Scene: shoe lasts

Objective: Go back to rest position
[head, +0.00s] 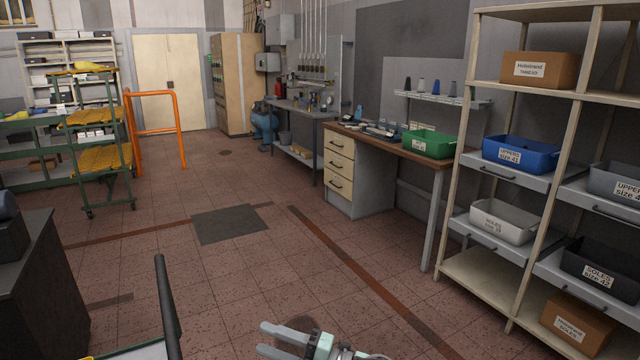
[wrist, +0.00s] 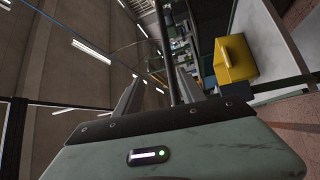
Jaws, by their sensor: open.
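My gripper (head: 268,340) is at the bottom edge of the head view, low over the tiled floor. Its two pale fingers point left and are apart, with nothing between them. In the wrist view the gripper (wrist: 158,90) shows its two grey fingers spread, above the dark and green-grey palm. That view is tilted and looks toward the ceiling lights and a wall. A yellow object (wrist: 235,60) lies at its right on a light surface, clear of the fingers.
A shelf rack (head: 462,190) with a blue bin (head: 522,155) and other bins stands at right. A workbench (head: 400,145) stands behind it. A green cart (head: 85,185) and an orange rail (head: 153,94) are at left. A dark handle (head: 165,300) rises near my gripper. The middle floor is clear.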

